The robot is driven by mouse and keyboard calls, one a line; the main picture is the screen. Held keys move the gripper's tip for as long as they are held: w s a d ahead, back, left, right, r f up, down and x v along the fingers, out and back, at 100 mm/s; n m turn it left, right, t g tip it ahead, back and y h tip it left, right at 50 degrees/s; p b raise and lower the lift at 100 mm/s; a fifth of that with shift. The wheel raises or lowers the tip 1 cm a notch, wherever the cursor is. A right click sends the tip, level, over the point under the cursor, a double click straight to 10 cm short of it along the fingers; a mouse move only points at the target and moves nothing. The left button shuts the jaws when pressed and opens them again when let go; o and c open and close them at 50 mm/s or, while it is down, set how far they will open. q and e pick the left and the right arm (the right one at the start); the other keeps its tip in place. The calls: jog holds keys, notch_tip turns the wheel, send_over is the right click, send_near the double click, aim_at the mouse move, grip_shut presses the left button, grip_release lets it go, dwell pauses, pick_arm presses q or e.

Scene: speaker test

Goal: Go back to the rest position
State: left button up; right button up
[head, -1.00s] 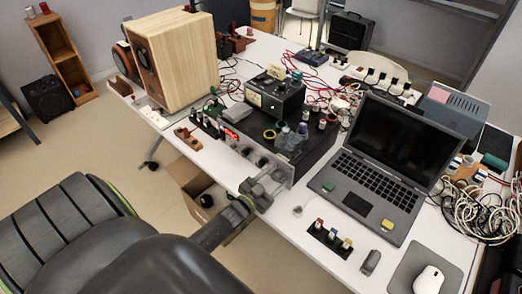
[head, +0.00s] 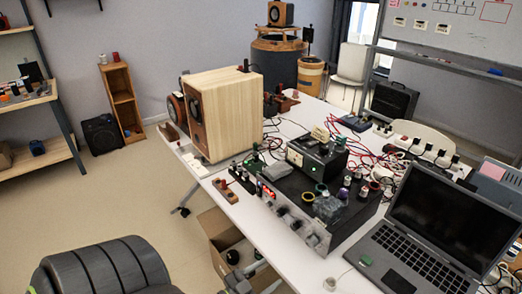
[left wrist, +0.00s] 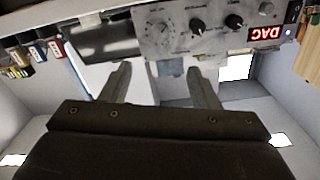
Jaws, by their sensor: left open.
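My left gripper (head: 262,282) shows at the bottom edge of the head view, partly cut off, low in front of the table's near edge. In the left wrist view my left gripper (left wrist: 158,78) has its two grey fingers well apart, with nothing between them. Beyond the fingertips is the front panel of a grey amplifier (left wrist: 180,27) with black knobs and a red DAC display. The gap between fingers and panel is hard to judge. My right gripper is in neither view.
The white table (head: 229,210) carries the amplifier (head: 290,213), a wooden speaker (head: 228,112), an open laptop (head: 440,235) and many cables. An open cardboard box (head: 213,222) stands on the floor below the near edge. Open floor (head: 130,185) lies at the left.

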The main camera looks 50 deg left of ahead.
pick_arm(q)
jog(key=shift+s+a, duration=0.1)
jog(key=shift+s, duration=0.6)
jog(key=s+a+f+n+g+y, duration=0.15)
jog(key=s+f+g, duration=0.25)
jog(key=f, duration=0.7)
jog(key=s+a+f+n+g+y, duration=0.1)
jog(key=s+f+n+g, duration=0.2)
jog(key=f, duration=0.8)
jog(key=s+d+f+g, duration=0.3)
jog(key=s+f+g, duration=0.2)
jog(key=s, duration=0.5)
jog(key=s+d+f+g, duration=0.3)
jog(key=s+f+g, duration=0.1)
jog(key=s+f, duration=0.5)
jog(key=shift+s+f+g, duration=0.25)
jog(key=shift+s+g, duration=0.15)
jog(key=shift+s, duration=0.35)
